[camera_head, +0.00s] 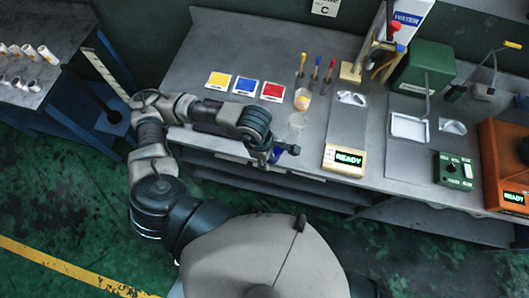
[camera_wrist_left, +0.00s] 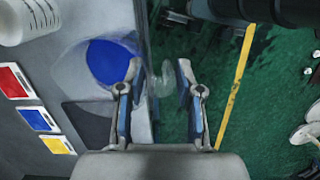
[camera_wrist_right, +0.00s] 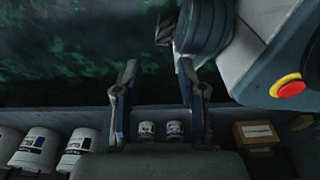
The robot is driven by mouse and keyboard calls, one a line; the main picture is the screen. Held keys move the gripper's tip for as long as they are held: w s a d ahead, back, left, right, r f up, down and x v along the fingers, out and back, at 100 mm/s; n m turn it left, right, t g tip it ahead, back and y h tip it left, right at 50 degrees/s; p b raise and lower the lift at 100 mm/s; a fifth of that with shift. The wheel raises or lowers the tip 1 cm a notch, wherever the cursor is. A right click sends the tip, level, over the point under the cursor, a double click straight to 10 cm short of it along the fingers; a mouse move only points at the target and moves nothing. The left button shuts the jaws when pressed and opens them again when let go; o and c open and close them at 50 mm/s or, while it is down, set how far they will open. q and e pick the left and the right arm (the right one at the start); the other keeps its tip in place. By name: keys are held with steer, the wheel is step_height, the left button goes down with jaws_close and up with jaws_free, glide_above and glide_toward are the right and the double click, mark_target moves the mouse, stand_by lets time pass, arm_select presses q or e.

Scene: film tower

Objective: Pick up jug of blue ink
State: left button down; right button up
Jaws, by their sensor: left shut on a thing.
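The jug of blue ink (camera_wrist_left: 112,62) is a clear vessel with blue liquid, seen in the left wrist view beside the left finger. Its clear handle lies between the fingertips of my left gripper (camera_wrist_left: 158,72), which is shut on it. In the head view my left gripper (camera_head: 284,150) is at the bench's front edge, and a bit of the blue ink (camera_head: 275,156) shows there, mostly hidden by the gripper. I cannot tell whether the jug touches the bench. My right gripper (camera_wrist_right: 157,75) is open and empty in the right wrist view; it is outside the head view.
Yellow, blue and red cards (camera_head: 245,86) lie on the bench (camera_head: 190,60). A beaker of yellow liquid (camera_head: 302,99) and a clear vessel (camera_head: 297,121) stand near the jug. White tubs (camera_wrist_right: 38,147) and a cardboard box (camera_wrist_right: 256,134) are near my right gripper.

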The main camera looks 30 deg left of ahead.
arm_select(q)
steer(key=shift+s+d+r+p, duration=0.15)
steer(key=shift+s+d+p, duration=1.6)
steer(key=shift+p, duration=0.55)
arm_select(e)
steer(key=s+d+r, duration=0.1)
steer(key=s+d, duration=0.1)
steer(key=s, duration=0.5)
steer(key=shift+r, duration=0.25)
arm_select(q)
steer(key=shift+w, duration=0.15)
